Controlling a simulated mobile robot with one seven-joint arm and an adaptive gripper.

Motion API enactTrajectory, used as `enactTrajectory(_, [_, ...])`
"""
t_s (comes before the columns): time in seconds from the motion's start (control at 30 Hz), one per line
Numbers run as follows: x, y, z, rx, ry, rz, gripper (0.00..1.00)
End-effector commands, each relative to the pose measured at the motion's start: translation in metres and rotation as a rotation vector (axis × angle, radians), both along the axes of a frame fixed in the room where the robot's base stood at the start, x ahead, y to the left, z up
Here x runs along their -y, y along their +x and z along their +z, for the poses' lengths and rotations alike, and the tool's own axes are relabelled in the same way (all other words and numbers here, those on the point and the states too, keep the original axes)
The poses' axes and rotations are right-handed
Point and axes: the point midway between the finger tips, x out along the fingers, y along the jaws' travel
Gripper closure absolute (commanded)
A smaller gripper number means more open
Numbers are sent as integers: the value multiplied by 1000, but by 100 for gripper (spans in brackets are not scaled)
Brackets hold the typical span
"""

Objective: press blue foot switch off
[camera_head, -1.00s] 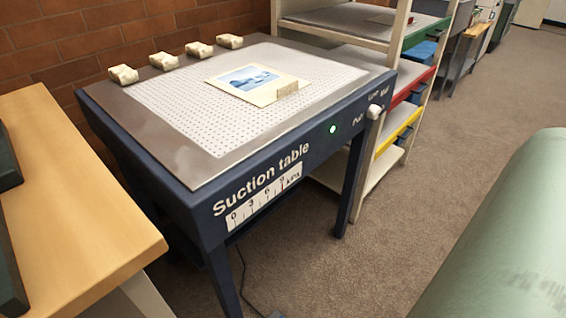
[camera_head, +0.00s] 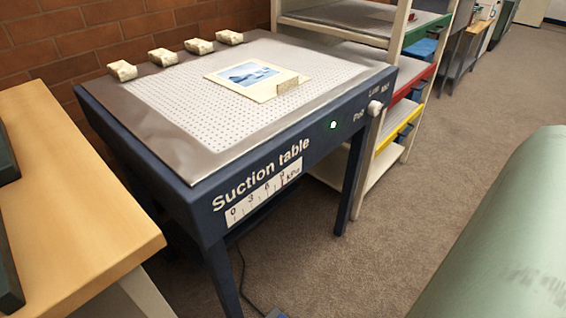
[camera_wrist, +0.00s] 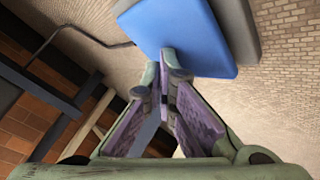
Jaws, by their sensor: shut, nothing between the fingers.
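The blue foot switch (camera_wrist: 182,32) fills the upper middle of the wrist view, a flat blue pedal on a grey base. A dark cable (camera_wrist: 92,38) runs to its left side. My gripper (camera_wrist: 166,78) is shut and empty, and its fingertips overlap the pedal's lower edge in the picture. I cannot tell whether they touch it. In the head view only a small grey-blue edge of the switch (camera_head: 276,313) shows at the bottom. The suction table (camera_head: 262,184) has a lit green lamp (camera_head: 333,125) on its front.
A picture sheet (camera_head: 252,80) lies on the suction table, with several cream blocks (camera_head: 167,57) along its back. A wooden-topped table (camera_head: 70,190) stands at the left. A shelf unit (camera_head: 405,100) stands at the right. The carpet (camera_head: 390,240) before the shelf looks clear.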

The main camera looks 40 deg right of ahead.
Motion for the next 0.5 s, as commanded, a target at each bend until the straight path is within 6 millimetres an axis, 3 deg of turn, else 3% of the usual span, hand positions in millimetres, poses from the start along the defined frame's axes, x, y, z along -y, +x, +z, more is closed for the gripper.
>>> enactTrajectory(0.5, [-2,0,-9,-1,2,-2,100])
